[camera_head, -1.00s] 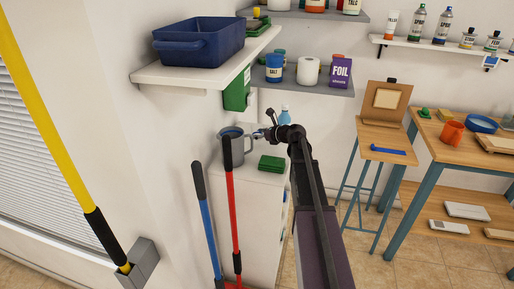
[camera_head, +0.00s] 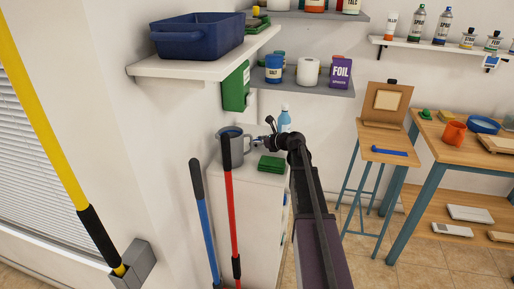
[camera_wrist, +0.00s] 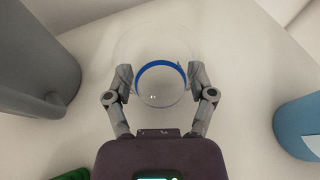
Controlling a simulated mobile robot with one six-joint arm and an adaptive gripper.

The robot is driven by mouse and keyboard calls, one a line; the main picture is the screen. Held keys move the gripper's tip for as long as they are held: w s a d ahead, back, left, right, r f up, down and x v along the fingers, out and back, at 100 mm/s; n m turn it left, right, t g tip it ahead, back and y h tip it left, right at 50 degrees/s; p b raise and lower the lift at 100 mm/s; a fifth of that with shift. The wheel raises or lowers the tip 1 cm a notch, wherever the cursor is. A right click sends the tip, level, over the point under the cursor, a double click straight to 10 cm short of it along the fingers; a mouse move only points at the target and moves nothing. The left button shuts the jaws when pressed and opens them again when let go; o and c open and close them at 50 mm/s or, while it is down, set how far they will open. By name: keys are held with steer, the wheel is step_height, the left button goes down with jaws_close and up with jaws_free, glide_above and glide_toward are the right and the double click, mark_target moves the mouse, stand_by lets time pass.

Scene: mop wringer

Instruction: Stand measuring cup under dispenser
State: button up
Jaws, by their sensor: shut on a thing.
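A clear measuring cup (camera_wrist: 160,92) with a blue arc on it sits between my fingertips in the wrist view. My gripper (camera_wrist: 159,82) is shut on it, one finger on each side. In the head view my gripper (camera_head: 258,142) is over the white cabinet top (camera_head: 255,167), just right of a grey jug (camera_head: 234,150); the cup is too small there to make out clearly. I cannot tell whether the cup touches the cabinet top. A green box (camera_head: 236,90), which looks like the dispenser, is on the wall above the jug.
The grey jug (camera_wrist: 30,70) is close on the left and a blue bottle (camera_wrist: 299,128) on the right. Green folded pads (camera_head: 272,165) lie on the cabinet's front part. A blue-handled (camera_head: 203,215) and a red-handled tool (camera_head: 231,215) stand before it. A shelf (camera_head: 205,65) overhangs.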

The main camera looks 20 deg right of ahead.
steer(key=shift+f, duration=0.4)
steer(key=shift+f+b, duration=0.2)
steer(key=shift+b, duration=0.15)
steer(key=o, duration=0.8)
steer(key=shift+c, duration=0.2)
steer(key=shift+r, duration=0.25)
steer(key=shift+s+d+r+p, duration=0.15)
steer(key=shift+s+p, duration=0.15)
steer(key=shift+p, duration=0.1)
steer(key=p+v, duration=0.3)
steer(key=v, duration=0.8)
steer(key=shift+s+d+p, duration=0.1)
steer(key=shift+p, duration=0.25)
